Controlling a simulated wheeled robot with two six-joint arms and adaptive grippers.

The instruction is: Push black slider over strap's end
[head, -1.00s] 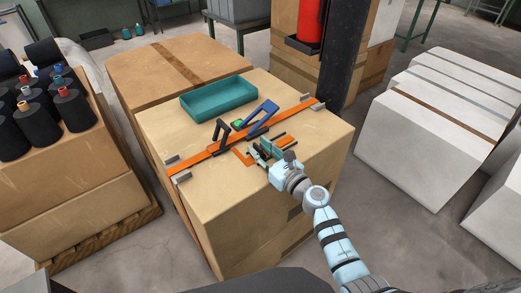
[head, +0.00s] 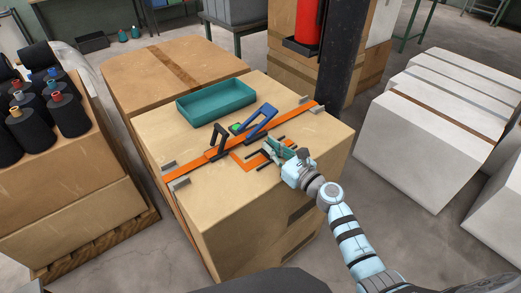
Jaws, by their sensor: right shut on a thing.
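An orange strap (head: 190,172) runs diagonally across the top of a large carton. A loose orange piece of strap (head: 243,166) lies bent on the carton, its right part reaching toward my right gripper (head: 276,150). My right gripper is low over the carton top, shut on a small dark piece, seemingly the black slider (head: 268,148). The fingers mostly hide it, and I cannot tell whether it is around the strap's end or beside it. My left gripper is out of view.
A black-handled tool (head: 219,141) and a blue tool (head: 261,121) with a green patch stand at the strap. A teal tray (head: 215,101) sits behind them. Metal brackets (head: 178,184) sit at the carton's edge. The carton's front left top is bare.

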